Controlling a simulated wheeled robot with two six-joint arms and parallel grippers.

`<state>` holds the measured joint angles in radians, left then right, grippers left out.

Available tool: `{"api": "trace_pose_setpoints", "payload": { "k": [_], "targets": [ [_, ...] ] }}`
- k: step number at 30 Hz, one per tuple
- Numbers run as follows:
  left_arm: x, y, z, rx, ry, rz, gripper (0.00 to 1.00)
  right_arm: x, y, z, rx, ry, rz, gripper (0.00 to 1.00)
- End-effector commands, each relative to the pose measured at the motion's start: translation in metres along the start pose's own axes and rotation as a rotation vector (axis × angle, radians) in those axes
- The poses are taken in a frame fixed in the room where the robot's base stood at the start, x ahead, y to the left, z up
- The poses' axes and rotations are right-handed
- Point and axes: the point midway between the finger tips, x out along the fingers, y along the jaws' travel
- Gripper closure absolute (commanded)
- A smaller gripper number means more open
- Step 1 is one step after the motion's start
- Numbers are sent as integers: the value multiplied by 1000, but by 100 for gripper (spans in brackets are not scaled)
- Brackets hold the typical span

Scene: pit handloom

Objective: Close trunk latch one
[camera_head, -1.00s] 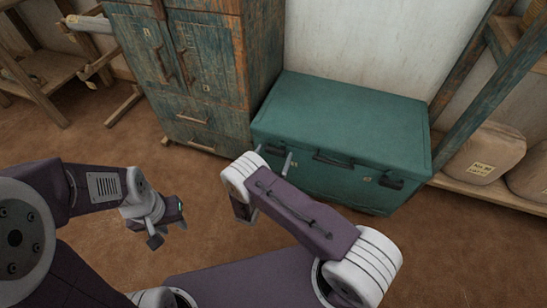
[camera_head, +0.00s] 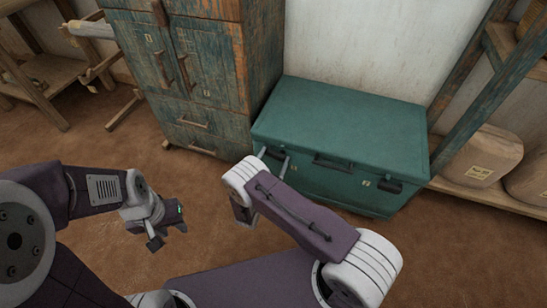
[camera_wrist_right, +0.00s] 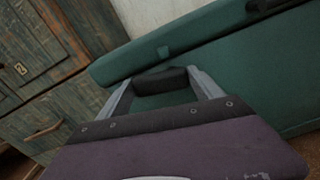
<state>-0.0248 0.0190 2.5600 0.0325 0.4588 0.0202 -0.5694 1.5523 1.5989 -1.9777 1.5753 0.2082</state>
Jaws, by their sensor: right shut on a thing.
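The green trunk (camera_head: 340,112) stands with its lid down. Latch one is the dark latch (camera_wrist_right: 160,78) at the trunk's left front. In the wrist view it lies between the two grey fingers of my right gripper (camera_wrist_right: 163,92), which is shut on it. In the head view my right gripper (camera_head: 273,157) is at the left end of the trunk front, and my arm partly hides that area. The second latch (camera_head: 389,186) is at the right front, below the lid edge. My left gripper (camera_head: 167,234) is low over the floor, open and empty, away from the trunk.
A worn blue-green cabinet (camera_head: 205,75) stands close to the trunk's left side. A dark handle (camera_head: 333,162) is at the front middle. A wooden post and a low shelf with sacks (camera_head: 482,155) are at right. The brown floor before the trunk is clear.

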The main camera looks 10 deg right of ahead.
Motion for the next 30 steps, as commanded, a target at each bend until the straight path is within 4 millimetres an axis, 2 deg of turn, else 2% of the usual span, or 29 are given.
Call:
{"api": "trace_pose_setpoints", "payload": {
  "k": [30],
  "targets": [
    [-62,1,-6,0,0,0,64,0,-12,19,954,2,-2,65]
  ]
}}
